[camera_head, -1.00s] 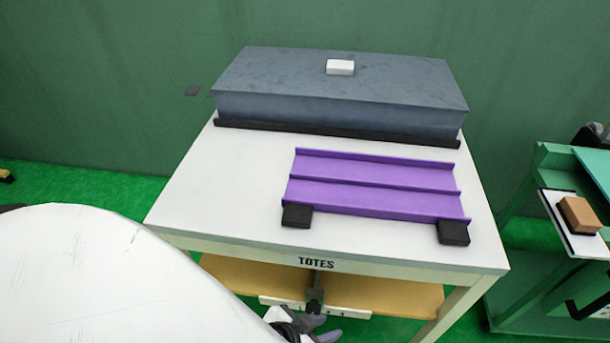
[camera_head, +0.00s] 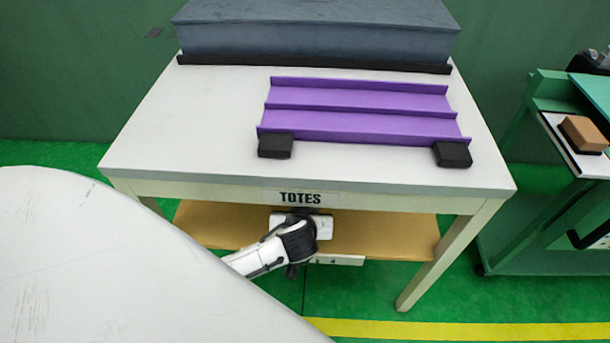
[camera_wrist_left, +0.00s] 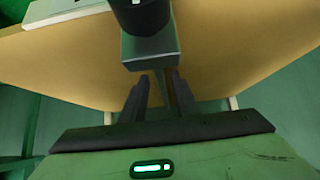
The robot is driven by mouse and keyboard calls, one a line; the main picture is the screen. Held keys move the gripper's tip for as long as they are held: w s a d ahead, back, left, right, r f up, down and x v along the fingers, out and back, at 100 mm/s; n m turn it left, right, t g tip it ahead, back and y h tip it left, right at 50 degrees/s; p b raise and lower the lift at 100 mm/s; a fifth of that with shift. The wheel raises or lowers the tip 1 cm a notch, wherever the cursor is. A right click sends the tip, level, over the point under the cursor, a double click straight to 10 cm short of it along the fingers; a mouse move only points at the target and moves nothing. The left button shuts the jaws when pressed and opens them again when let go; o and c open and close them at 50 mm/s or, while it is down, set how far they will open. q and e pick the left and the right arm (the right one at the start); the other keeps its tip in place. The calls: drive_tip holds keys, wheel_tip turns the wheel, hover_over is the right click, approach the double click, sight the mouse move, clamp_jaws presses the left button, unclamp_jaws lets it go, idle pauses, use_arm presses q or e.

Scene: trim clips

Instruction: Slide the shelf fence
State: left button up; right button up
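The wooden lower shelf (camera_head: 385,228) hangs under the white table marked TOTES. In the wrist view, a dark grey block with a black round part (camera_wrist_left: 150,50), likely the shelf fence's handle, stands in front of the tan shelf surface (camera_wrist_left: 235,55). My left gripper (camera_wrist_left: 158,78) has its two dark fingers apart, with their tips just below the block; I cannot tell whether they touch it. In the head view my left wrist (camera_head: 290,243) is at the shelf's front edge and hides the fence and the fingers. My right gripper is not in view.
On the table (camera_head: 190,135) are a purple ribbed tray (camera_head: 365,100), two black blocks and a large grey box (camera_head: 315,35). A green cart (camera_head: 530,215) stands to the right. Open floor lies in front.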

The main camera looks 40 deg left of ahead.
use_arm(q)
drive_tip(key=shift+b+x, duration=0.5)
drive_tip(key=shift+x, duration=1.7)
drive_tip(key=shift+c, duration=0.4)
clamp_jaws()
